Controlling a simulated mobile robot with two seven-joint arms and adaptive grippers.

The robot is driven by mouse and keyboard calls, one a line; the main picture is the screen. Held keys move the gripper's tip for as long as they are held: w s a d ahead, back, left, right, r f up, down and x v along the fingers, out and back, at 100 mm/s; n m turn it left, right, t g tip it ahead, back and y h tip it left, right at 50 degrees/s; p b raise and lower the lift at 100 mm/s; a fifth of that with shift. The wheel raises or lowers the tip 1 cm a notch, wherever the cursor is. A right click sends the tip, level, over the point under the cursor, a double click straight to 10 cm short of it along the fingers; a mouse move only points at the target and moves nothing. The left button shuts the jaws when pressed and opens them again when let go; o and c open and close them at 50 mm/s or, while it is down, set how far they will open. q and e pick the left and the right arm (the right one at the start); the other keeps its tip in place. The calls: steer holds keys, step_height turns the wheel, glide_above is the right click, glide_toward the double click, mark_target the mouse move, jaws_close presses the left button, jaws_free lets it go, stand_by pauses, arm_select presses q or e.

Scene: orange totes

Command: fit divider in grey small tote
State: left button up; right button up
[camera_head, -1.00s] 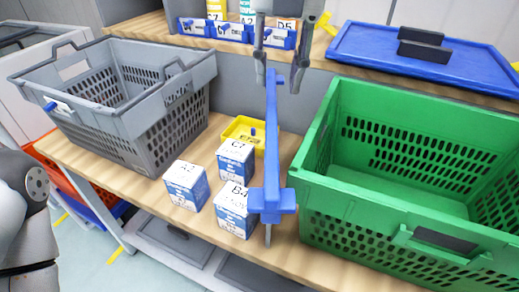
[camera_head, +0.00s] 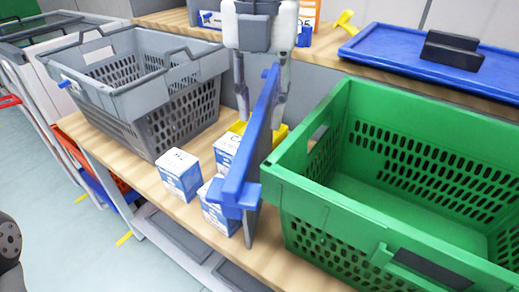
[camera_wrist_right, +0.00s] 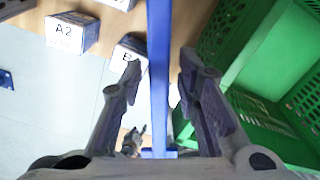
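The blue divider (camera_head: 253,140) stands upright on the wooden bench, between the small boxes and the green tote. Its thin edge runs down the middle of the right wrist view (camera_wrist_right: 159,70). My right gripper (camera_head: 260,112) is over the divider's far part, one finger on each side. In the right wrist view its fingers (camera_wrist_right: 159,62) are apart, with gaps between them and the divider. The grey small tote (camera_head: 130,105) sits at the left of the bench; part of its inside shows, with no divider visible there.
A large green tote (camera_head: 300,185) stands close to the divider's right. Several white-and-blue boxes (camera_head: 181,175) stand to its left, with a yellow bin (camera_head: 281,133) partly hidden behind. A blue lid (camera_head: 400,55) lies on the rear shelf. Bare bench shows at the front.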

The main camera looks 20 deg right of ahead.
glide_above(261, 161)
steer(key=w, duration=0.2)
steer(key=f, duration=0.4)
steer(key=shift+d+f+b, duration=0.3)
steer(key=shift+d+f, duration=0.05)
steer(key=shift+r, duration=0.1)
jaws_close()
